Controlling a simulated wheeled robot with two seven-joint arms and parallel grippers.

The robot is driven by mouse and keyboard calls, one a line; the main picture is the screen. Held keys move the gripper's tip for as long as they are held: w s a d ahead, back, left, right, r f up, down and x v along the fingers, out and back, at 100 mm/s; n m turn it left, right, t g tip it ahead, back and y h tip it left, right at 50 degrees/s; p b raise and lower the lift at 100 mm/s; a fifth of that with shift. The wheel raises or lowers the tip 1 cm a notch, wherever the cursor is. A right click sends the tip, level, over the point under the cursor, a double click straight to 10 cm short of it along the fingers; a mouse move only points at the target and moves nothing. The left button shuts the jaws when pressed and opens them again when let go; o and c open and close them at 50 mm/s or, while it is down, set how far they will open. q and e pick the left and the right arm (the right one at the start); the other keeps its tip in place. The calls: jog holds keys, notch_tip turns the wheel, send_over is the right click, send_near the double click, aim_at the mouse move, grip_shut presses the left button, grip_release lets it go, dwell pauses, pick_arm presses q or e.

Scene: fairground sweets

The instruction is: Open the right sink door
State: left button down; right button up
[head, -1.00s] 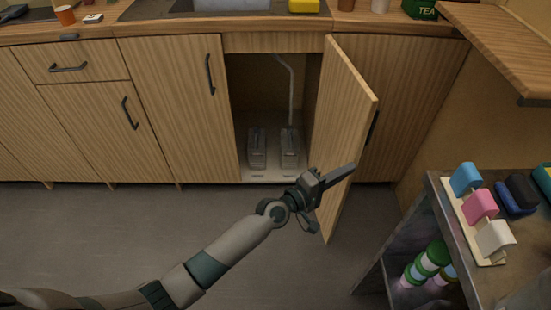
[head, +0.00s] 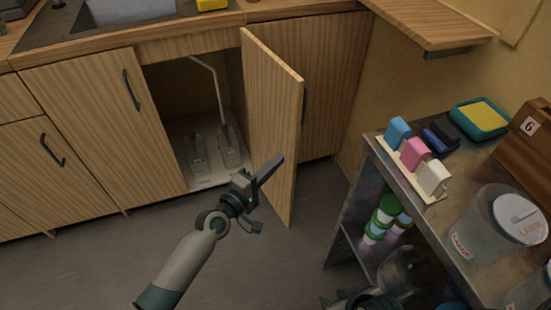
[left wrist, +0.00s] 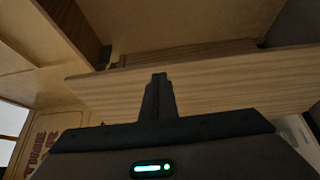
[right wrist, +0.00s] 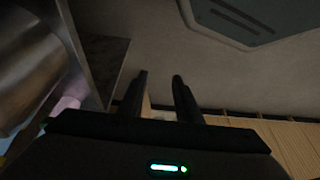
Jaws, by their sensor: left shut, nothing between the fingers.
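The right sink door (head: 270,120) is swung out from the cupboard, hinged on its right side. Its dark handle (head: 304,106) shows at the outer face. The opening beside it shows the dark sink cupboard inside (head: 190,105). My left gripper (head: 268,172) is shut and empty, at the inner side of the door, low down near its free edge. In the left wrist view the closed fingers (left wrist: 159,95) overlap a wooden panel; I cannot tell whether they touch. The left sink door (head: 95,125) is shut. My right gripper (right wrist: 160,95) is open and empty, fingers apart above the floor.
A metal trolley (head: 440,225) stands at the right with sweets on a board (head: 410,170), a sponge tray (head: 480,118) and a clear tub (head: 495,230). A wooden shelf flap (head: 425,25) juts out above. Grey floor (head: 90,265) is free in front of the cupboards.

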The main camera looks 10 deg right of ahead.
pick_arm(q)
jog(key=s+a, duration=0.3)
jog(key=s, duration=0.4)
jog(key=shift+s+a+p, duration=0.15)
jog(key=shift+s+p, duration=0.15)
jog(key=shift+s, duration=0.1)
pick_arm(e)
jog(key=shift+s+d+g+h, duration=0.3)
jog(key=shift+d, duration=0.35)
